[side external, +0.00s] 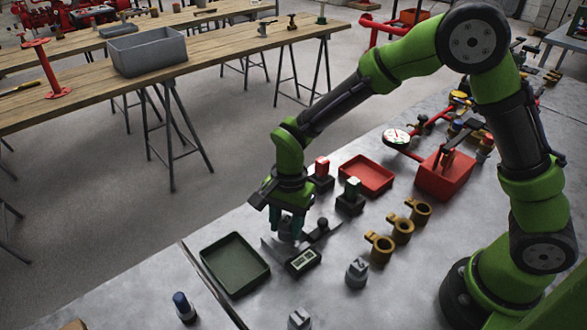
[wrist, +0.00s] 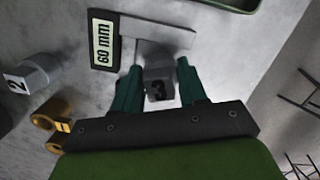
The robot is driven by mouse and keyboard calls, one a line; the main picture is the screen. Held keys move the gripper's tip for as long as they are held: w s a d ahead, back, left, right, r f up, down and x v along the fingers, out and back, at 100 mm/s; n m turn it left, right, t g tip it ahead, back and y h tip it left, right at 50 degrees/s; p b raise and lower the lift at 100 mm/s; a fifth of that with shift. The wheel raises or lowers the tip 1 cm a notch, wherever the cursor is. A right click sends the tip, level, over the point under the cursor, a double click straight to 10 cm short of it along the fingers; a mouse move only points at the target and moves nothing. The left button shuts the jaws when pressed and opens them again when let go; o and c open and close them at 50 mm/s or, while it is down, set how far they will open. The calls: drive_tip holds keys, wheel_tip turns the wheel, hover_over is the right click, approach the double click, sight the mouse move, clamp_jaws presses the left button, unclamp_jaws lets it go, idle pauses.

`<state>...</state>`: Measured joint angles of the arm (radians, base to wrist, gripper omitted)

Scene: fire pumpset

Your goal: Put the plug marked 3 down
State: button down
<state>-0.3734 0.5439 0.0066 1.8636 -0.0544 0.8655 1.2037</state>
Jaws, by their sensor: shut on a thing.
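The plug marked 3 (wrist: 158,90) is a grey piece with a dark face bearing the number, seen between the green fingers of my gripper (wrist: 160,74) in the wrist view. My gripper is shut on it. In the side view my gripper (side external: 288,230) points down low over the bench, at a grey measuring tool with a black display (side external: 303,262). The display reads 60 mm in the wrist view (wrist: 104,45). The grey bar of the tool lies just beyond the plug; whether they touch I cannot tell. The fingers mostly hide the plug in the side view.
A dark green tray (side external: 236,264) lies left of my gripper, and a red tray (side external: 367,175) behind. A grey plug marked 2 (side external: 357,273) and several brass rings (side external: 401,230) stand to the right. Small stands with red (side external: 322,168) and green (side external: 352,189) tops are behind.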

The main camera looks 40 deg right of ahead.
drive_tip(key=shift+f, duration=0.7)
drive_tip(key=shift+f, duration=0.15)
drive_tip(key=c, duration=0.9)
unclamp_jaws()
wheel_tip(320, 180, up, 12)
drive_tip(key=d, duration=0.1)
drive_tip(key=s+d+r+n+t, duration=0.7)
drive_tip(key=s+d+r+n, duration=0.2)
drive_tip(key=s+d+r, duration=0.2)
drive_tip(key=s+d, duration=0.2)
drive_tip(key=s, duration=0.1)
drive_tip(key=shift+r+n+t+y, duration=0.2)
drive_tip(key=shift+n+t+y, duration=0.1)
drive_tip(key=shift+t+y, duration=0.1)
